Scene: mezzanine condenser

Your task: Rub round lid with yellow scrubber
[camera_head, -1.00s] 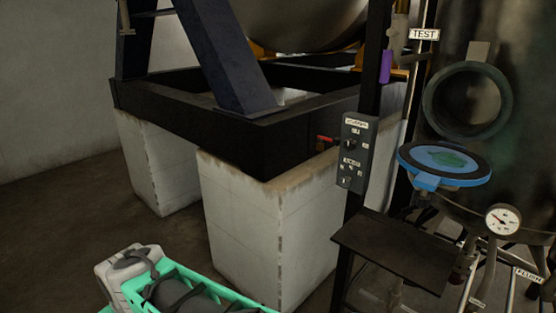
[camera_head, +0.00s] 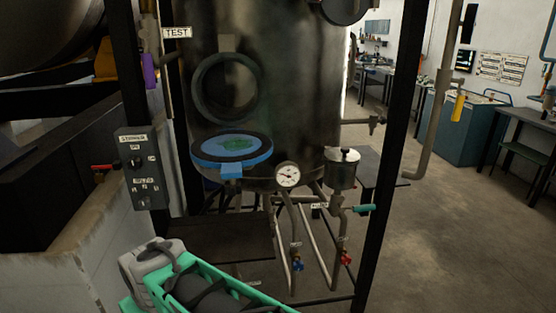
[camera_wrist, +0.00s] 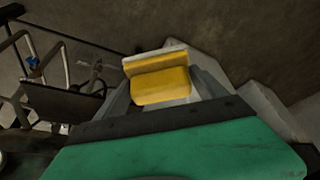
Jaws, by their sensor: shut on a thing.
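The round lid (camera_head: 208,149) hangs open below a round port on the dark tank. It is blue-rimmed with a dark ring and has a green patch on its pale blue face. The yellow scrubber (camera_wrist: 160,80) shows in the wrist view, with a pale strip along its top edge. My gripper (camera_wrist: 160,92) is shut on the scrubber and holds it between its fingers. In the head view only my green and grey arm shows at the bottom, well below and apart from the lid; the scrubber is not visible there.
A dark shelf (camera_head: 222,238) juts out below the lid. A pressure gauge (camera_head: 287,175), pipes and valves stand right of it. Black frame posts (camera_head: 398,130) flank the tank. A control box (camera_head: 141,168) is on the left post. Floor at right (camera_head: 455,240) is open.

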